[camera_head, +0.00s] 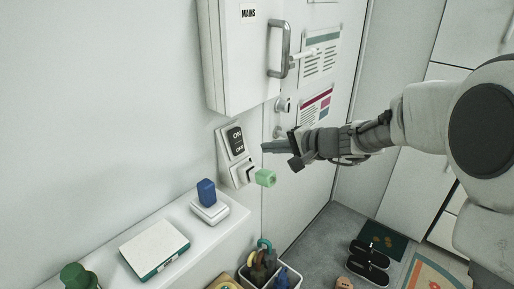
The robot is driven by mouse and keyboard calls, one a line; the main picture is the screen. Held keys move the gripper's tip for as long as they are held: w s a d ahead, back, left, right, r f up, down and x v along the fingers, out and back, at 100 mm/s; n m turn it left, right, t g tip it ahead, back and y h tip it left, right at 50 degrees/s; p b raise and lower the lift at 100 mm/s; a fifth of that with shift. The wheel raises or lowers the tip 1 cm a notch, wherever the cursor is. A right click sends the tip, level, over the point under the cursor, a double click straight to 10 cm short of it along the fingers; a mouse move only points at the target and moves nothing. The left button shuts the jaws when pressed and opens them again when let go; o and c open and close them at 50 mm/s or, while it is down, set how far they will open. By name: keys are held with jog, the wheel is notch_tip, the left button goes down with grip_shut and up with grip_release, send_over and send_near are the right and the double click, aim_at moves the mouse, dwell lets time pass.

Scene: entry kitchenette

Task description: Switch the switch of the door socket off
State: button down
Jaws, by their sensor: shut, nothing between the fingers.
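The door socket (226,158) is a light plate on the wall beside the door, below the cabinet. Its dark switch (236,141) bears the words ON above and OFF below. Which way the switch is tipped is too small to tell. A pale plug-like piece sits in the plate's lower part, with a light green block (265,178) just right of it. My gripper (265,147) comes in from the right, shut and empty. Its fingertips point left at the switch, at about the height of OFF, and appear a short way apart from it.
A wall cabinet marked MAINS (238,60) with a grey handle hangs above the socket. A shelf (232,217) below holds a blue block on a white base and a white-and-green box (154,247). A bin of items (291,274) and dark sandals (371,257) are on the floor.

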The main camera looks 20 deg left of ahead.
jog(key=d, duration=0.2)
jog(key=s+d, duration=0.1)
jog(key=d+r, duration=0.1)
jog(key=d, duration=0.1)
jog(key=shift+s+d, duration=0.3)
